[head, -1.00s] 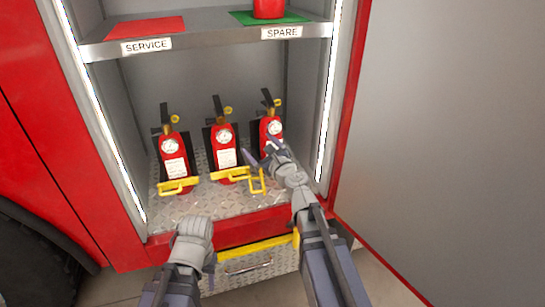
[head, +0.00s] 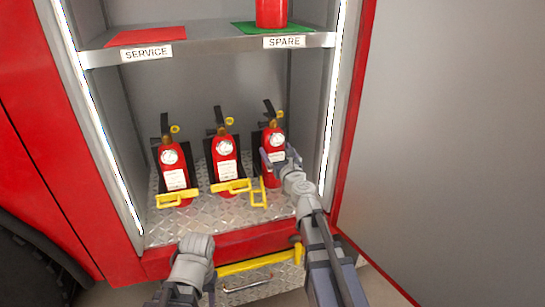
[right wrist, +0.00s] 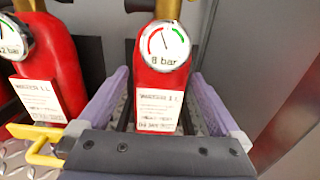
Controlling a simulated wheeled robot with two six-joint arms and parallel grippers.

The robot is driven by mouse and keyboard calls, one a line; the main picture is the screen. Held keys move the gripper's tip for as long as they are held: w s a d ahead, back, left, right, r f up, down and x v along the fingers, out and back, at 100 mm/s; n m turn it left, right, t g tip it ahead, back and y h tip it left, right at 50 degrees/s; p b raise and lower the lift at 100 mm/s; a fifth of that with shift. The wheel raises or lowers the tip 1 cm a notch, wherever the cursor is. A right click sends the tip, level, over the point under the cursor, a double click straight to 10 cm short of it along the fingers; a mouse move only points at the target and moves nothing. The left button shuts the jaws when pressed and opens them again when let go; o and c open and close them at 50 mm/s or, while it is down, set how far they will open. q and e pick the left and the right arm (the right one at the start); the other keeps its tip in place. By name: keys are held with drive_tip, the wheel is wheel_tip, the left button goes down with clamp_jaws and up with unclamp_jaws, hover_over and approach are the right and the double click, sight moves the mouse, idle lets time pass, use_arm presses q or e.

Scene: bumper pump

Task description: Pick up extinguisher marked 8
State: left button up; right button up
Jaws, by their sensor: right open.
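The extinguisher whose gauge reads 8 bar (right wrist: 161,80) is red with a white label; in the head view it is the right-hand extinguisher (head: 271,138) of three on the compartment floor. It stands upright against a black bracket. My right gripper (head: 277,160) is in front of it, its lower part partly hidden. In the right wrist view my right gripper (right wrist: 160,105) is open, with one purple finger on each side of the extinguisher's body. The yellow latch (head: 259,192) at this bracket hangs swung aside to the left. My left gripper (head: 193,250) is low in front of the compartment, fingers hidden.
The middle extinguisher (head: 224,160) and the left extinguisher (head: 173,168) stand behind closed yellow latches. Above is a shelf (head: 205,40) with a red SERVICE mat (head: 146,37) and a green SPARE mat (head: 245,27) bearing a red cylinder (head: 271,12). The door (head: 450,140) stands open at right.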

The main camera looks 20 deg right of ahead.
drive_tip(key=w, duration=0.5)
drive_tip(key=shift+w+f, duration=0.1)
drive_tip(key=shift+f, duration=0.2)
clamp_jaws()
idle(0.5)
